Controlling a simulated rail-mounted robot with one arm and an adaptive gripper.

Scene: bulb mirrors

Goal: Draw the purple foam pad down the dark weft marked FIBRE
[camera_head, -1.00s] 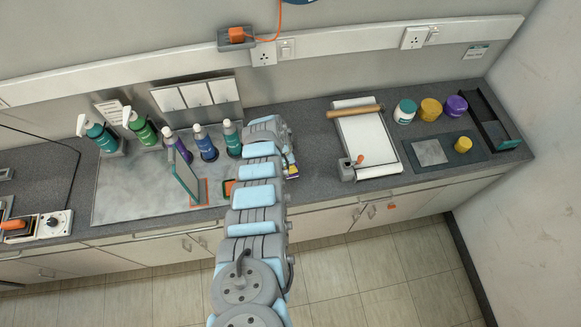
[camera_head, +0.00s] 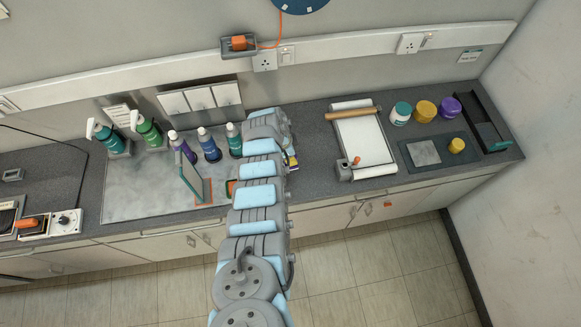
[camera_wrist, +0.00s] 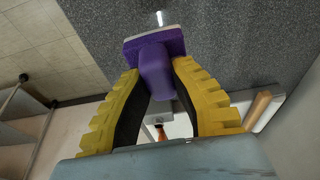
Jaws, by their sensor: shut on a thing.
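In the wrist view my gripper (camera_wrist: 157,70) has its yellow ribbed fingers closed on the purple grip of the purple foam pad (camera_wrist: 155,42). The pad points away from the palm, with a pale layer along its far edge. Speckled grey worktop lies behind it; I cannot tell whether they touch. In the head view my arm hides most of the gripper and pad; only a small bit of yellow shows at the arm's right side. I can read no FIBRE mark and cannot pick out the dark weft.
A white sheet board with a wooden roller (camera_head: 353,113), lidded jars (camera_head: 424,111) and a dark mat (camera_head: 407,159) lie right. Worktop between arm and board is mostly clear.

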